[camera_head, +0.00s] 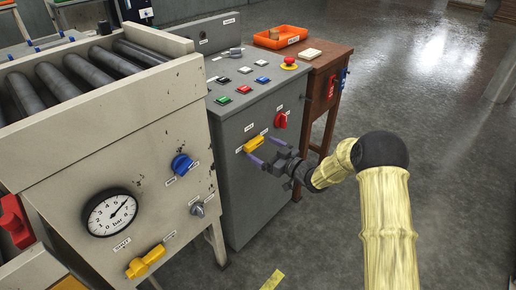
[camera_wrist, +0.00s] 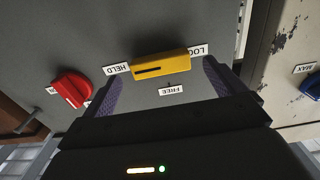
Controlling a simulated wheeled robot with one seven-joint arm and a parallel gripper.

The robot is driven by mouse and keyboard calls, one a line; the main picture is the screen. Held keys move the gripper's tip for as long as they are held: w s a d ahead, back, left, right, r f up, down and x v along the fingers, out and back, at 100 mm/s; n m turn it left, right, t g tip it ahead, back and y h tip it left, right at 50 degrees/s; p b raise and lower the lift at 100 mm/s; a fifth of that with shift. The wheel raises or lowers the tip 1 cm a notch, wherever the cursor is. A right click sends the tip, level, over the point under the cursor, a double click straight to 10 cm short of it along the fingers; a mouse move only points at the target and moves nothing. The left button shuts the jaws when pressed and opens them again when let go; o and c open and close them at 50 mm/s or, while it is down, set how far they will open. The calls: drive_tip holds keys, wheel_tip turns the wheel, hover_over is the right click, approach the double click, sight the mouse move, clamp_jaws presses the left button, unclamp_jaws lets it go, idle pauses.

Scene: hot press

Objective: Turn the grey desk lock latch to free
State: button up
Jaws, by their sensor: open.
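The yellow lock latch (camera_head: 254,144) is on the front of the grey desk (camera_head: 262,110). In the wrist view the latch (camera_wrist: 170,64) lies nearly level between the HELD label (camera_wrist: 116,69) and the LOCK label (camera_wrist: 198,51). A dark slot marks its HELD end. The FREE label (camera_wrist: 171,90) is below its middle in that view. My gripper (camera_head: 265,151) is open in front of the latch, with nothing held. In the wrist view its purple fingers (camera_wrist: 162,88) stand wide apart, one towards each end of the latch. I cannot tell whether they touch it.
A red knob (camera_head: 281,120) is beside the latch on the desk front. Buttons and a red emergency stop (camera_head: 289,63) are on top. A worn beige roller machine (camera_head: 120,150) with a gauge stands close on the left. The floor at right is clear.

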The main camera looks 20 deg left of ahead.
sight(257, 145)
drive_tip(key=x, duration=0.3)
drive_tip(key=shift+w+a, duration=0.1)
drive_tip(key=shift+w, duration=0.05)
drive_tip(key=c, duration=1)
drive_tip(key=shift+o, duration=0.2)
